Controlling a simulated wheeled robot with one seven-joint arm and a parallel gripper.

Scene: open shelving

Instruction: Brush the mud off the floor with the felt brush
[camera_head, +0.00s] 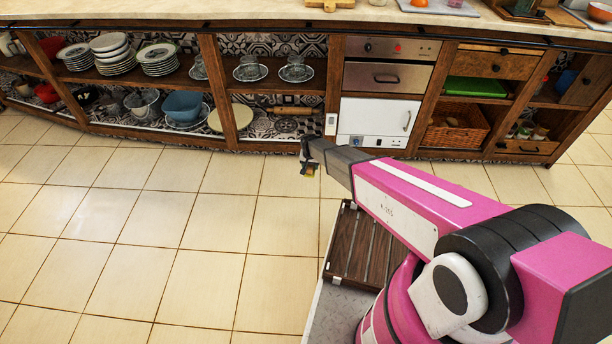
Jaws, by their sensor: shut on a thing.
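My gripper (308,164) is at the far end of my pink arm, above the tiled floor and in front of the shelving. It is small and dark in this view. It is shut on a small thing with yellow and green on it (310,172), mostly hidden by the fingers. I cannot tell whether this is the felt brush. No other felt brush shows. The cream tiled floor (210,222) looks clean where it shows, and I can make out no mud on it. My arm and base hide the floor at the lower right.
Open wooden shelving runs along the back, with plates (158,58), a blue bowl (183,105), a white dishwasher-like unit (375,117) and a wicker basket (455,127). A pale countertop (250,10) lies above. The floor to the left is clear.

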